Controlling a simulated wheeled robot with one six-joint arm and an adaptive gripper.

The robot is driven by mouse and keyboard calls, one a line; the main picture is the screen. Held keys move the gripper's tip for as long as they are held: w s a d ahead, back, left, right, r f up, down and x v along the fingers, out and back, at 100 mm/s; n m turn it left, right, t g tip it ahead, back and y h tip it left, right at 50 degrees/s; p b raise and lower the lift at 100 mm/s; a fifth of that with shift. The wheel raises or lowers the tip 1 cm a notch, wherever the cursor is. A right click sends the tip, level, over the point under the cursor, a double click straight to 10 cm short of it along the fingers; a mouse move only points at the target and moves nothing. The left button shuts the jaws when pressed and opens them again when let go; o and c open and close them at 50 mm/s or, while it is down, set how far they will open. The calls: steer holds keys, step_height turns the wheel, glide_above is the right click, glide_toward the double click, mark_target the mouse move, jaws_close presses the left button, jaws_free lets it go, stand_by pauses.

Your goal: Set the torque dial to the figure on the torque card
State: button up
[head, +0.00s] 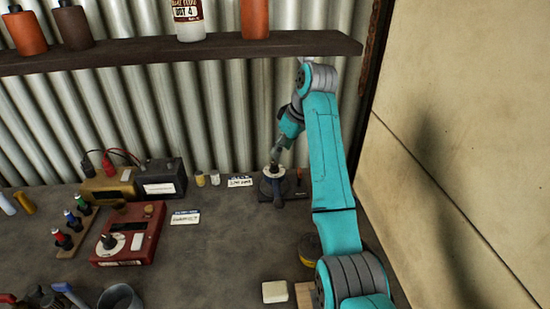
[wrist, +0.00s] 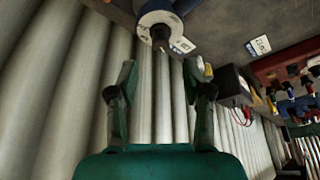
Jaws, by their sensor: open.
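A round grey-and-white dial (head: 270,188) with a dark pointer knob sits on a dark base at the back of the bench. It shows at the top of the wrist view (wrist: 161,14), with its knob pointing into the picture. A small white card (head: 240,182) stands just left of it; its print is too small to read. The card also shows in the wrist view (wrist: 183,46). My gripper (head: 276,158) is just above the dial in the head view. In the wrist view my gripper (wrist: 159,68) is open and empty, its fingers apart from the knob.
A red box (head: 140,235) with its own dial stands at front left, with a second card (head: 186,217) beside it. A battery (head: 161,178) stands behind it. A dark shelf (head: 180,54) with bottles runs overhead. A pale wall (head: 450,150) closes the right side.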

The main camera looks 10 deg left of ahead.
mark_target(275, 163)
steer(key=shift+x, duration=3.35)
steer(key=shift+s, duration=0.1)
jaws_close()
